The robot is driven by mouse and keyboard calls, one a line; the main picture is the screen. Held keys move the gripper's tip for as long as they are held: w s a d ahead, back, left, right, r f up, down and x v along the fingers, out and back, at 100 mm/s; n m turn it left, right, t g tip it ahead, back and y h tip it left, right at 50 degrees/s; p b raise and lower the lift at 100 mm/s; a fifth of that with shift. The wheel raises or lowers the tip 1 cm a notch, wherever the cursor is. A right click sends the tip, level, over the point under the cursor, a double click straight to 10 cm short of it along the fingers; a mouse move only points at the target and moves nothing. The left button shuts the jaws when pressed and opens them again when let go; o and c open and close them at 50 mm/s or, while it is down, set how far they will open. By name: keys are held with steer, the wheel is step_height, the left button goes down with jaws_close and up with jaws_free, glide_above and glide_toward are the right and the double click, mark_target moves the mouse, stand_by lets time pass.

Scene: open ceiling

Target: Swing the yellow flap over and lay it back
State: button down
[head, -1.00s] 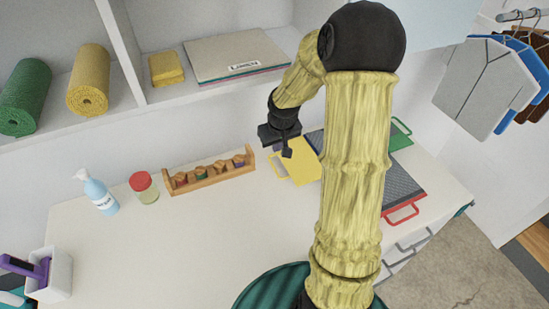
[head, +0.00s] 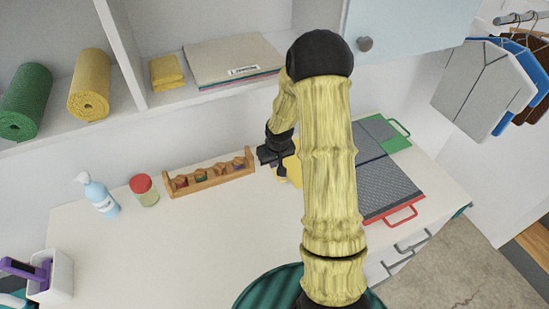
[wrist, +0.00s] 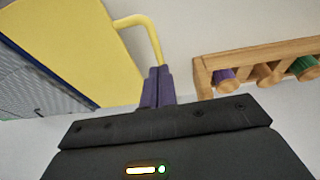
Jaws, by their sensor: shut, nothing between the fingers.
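The yellow flap (head: 292,168) is at the left side of the folding board on the counter, partly hidden by my arm in the head view. In the wrist view the yellow flap (wrist: 75,40) fills the upper left, with its yellow loop handle (wrist: 150,32) on the side toward the rack. My gripper (wrist: 157,72) is shut and empty, its purple fingertips overlapping the near end of the handle in the picture. I cannot tell whether they touch it. In the head view my gripper (head: 279,167) is low at the flap's left edge. I cannot tell whether the flap is raised.
The board's grey panel (head: 385,185) has a red handle (head: 402,217) and a green flap (head: 398,138). A wooden rack (head: 210,178) stands close left of my gripper. A jar (head: 144,190) and spray bottle (head: 98,195) stand further left.

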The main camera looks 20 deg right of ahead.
steer(key=shift+a+f+b, duration=0.2)
steer(key=shift+f+b, duration=0.7)
steer(key=shift+s, duration=0.1)
steer(key=shift+r, duration=0.15)
steer(key=a+p+v, duration=0.1)
steer(key=p+v, duration=0.6)
steer(key=v, duration=0.2)
steer(key=shift+r, duration=0.4)
steer(key=shift+r, duration=0.1)
